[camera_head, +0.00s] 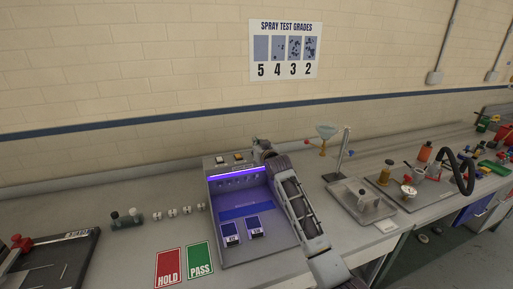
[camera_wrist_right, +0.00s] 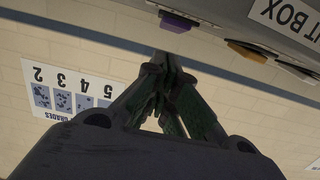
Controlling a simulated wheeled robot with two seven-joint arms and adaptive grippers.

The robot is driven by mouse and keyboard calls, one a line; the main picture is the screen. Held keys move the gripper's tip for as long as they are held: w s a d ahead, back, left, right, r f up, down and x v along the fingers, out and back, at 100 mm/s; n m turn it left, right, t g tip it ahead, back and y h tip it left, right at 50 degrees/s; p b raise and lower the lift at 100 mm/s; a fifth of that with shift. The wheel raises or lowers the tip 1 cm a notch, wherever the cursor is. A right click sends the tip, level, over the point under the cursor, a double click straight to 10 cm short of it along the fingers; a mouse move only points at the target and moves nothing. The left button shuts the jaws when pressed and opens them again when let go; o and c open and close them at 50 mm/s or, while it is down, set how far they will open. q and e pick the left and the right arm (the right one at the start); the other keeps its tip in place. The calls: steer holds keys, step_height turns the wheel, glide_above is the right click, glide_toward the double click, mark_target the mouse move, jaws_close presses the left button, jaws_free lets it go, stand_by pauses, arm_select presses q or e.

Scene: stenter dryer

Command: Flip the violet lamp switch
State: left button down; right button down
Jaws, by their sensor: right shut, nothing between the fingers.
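The violet lamp switch (camera_wrist_right: 178,22) sits on the edge of the light box (camera_wrist_right: 235,25) in the right wrist view, just beyond the fingertips. In the head view it does not show clearly; my right gripper appears to cover that end of the box top. My right gripper (camera_wrist_right: 168,65) is shut and empty, its tips close to the violet switch; I cannot tell whether they touch. In the head view the right gripper (camera_head: 262,150) is at the top right corner of the light box (camera_head: 213,207). My left gripper is not in view.
An orange switch (camera_wrist_right: 247,51) is beside the violet one. A glowing violet lamp bar (camera_head: 238,173) lights the box's inside, with small sample cards. A funnel stand (camera_head: 343,150) stands right of my arm.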

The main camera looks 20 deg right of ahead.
steer(key=shift+w+f, duration=0.1)
steer(key=shift+f, duration=0.75)
steer(key=shift+w+f, duration=0.1)
steer(key=shift+f, duration=0.05)
steer(key=shift+w+p, duration=0.45)
steer(key=shift+p, duration=0.4)
steer(key=shift+f, duration=0.1)
steer(key=shift+w+r+p, duration=0.15)
steer(key=shift+r+p, duration=0.65)
steer(key=shift+r, duration=0.25)
steer(key=shift+w+r+p, duration=0.15)
steer(key=shift+r+p, duration=0.65)
steer(key=shift+r, duration=0.25)
steer(key=shift+s, duration=0.55)
steer(key=s+r+b, duration=0.2)
steer(key=s+r, duration=0.1)
steer(key=s, duration=0.5)
steer(key=shift+d+r, duration=0.15)
steer(key=shift+r, duration=0.05)
